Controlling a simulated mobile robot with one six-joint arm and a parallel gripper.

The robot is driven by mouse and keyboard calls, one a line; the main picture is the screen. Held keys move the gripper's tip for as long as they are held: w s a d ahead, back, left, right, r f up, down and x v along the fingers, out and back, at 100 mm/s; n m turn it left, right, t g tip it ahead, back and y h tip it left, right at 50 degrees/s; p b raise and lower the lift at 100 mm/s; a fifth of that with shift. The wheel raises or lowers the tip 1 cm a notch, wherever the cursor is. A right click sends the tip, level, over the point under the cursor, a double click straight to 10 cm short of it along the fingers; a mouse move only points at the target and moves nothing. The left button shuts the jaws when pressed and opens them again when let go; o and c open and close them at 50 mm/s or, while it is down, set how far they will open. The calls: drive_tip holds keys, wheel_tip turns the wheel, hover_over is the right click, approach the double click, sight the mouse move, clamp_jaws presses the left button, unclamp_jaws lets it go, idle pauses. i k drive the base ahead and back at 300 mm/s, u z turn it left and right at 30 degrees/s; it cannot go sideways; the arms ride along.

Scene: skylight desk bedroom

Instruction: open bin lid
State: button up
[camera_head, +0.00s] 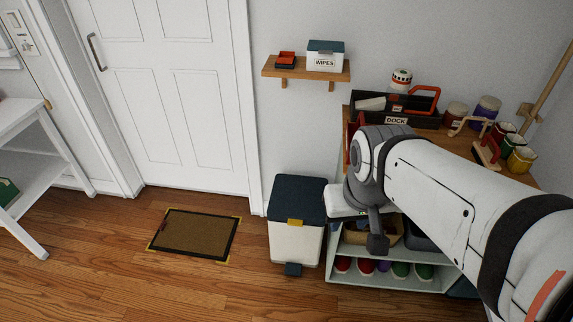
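A white bin (295,245) stands on the wooden floor against the wall, right of the door. Its dark blue-grey lid (298,198) lies shut on top, with a yellow tab (295,222) at the front edge. A dark pedal (293,269) sticks out at the bin's foot. My arm comes in from the right, and my gripper (377,244) seems to be the dark part pointing down, just right of the bin and apart from the yellow tab. Its fingers are not clear, and I see nothing held in it.
A workbench (338,262) with shelves of jars stands close right of the bin, partly behind my arm. A toolbox (412,112) and pots sit on it. A wall shelf (305,72) holds a wipes box (325,57). A doormat (196,233) lies left; floor before the bin is clear.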

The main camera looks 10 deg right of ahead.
sight(295, 201)
drive_tip(key=z, duration=0.05)
drive_tip(key=i, duration=0.5)
drive_tip(key=z, duration=1.25)
drive_tip(key=k, duration=1.55)
drive_tip(key=u, duration=0.75)
drive_tip(key=i, duration=1)
drive_tip(key=u, duration=0.05)
